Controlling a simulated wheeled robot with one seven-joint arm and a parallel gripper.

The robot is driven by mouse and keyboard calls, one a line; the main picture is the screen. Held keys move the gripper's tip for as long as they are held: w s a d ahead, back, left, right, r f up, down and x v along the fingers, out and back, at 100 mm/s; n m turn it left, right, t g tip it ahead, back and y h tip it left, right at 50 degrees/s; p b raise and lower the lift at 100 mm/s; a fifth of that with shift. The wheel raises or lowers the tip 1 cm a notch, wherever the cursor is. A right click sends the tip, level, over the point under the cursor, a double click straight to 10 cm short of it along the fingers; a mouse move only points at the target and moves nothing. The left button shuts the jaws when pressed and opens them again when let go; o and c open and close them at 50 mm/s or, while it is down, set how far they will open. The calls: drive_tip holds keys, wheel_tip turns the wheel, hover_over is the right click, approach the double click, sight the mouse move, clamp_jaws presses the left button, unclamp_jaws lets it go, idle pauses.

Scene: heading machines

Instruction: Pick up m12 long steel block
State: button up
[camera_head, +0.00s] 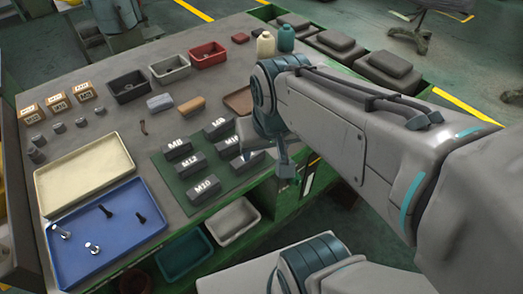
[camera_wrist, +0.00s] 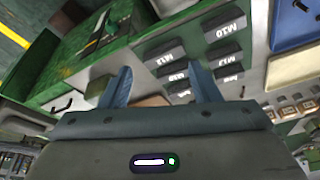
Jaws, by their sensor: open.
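Dark grey steel blocks with white labels stand in two columns on a green mat (camera_head: 179,188). The block whose label seems to read M12 (camera_head: 187,166) is the middle one of the left column in the head view. In the wrist view the middle block of the right column (camera_wrist: 227,50) seems to be the same one, but its small, upside-down label is hard to read. My gripper (camera_wrist: 161,72) is open and empty, above the mat's right side. In the head view it shows partly (camera_head: 284,166), and my arm hides part of the right column.
A blue tray (camera_head: 75,262) with several bolts and an empty cream tray (camera_head: 57,199) lie left of the mat. Black, grey and red bins (camera_head: 208,55) stand at the back. Two bottles (camera_head: 265,44) stand near my arm.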

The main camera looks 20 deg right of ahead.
drive_tip(key=w+f+m+g+b, duration=0.1)
drive_tip(key=w+f+m+g, duration=0.15)
drive_tip(key=w+m, duration=0.4)
drive_tip(key=w+f+m+g+b, duration=0.1)
drive_tip(key=w+f+m, duration=0.2)
drive_tip(key=w+m, duration=0.35)
drive_tip(key=f, duration=0.8)
drive_tip(key=shift+w+a+f, duration=0.15)
drive_tip(key=shift+w, duration=0.25)
drive_tip(key=shift+s+d+f+p, duration=0.15)
drive_tip(key=shift+f+p, duration=0.25)
drive_tip(key=shift+f, duration=0.9)
drive_tip(key=shift+w+d+f+p, duration=0.1)
drive_tip(key=shift+f+p, duration=0.25)
drive_tip(key=shift+f, duration=0.95)
drive_tip(key=shift+c, duration=0.3)
drive_tip(key=c, duration=1)
clamp_jaws()
drive_tip(key=shift+r, duration=0.15)
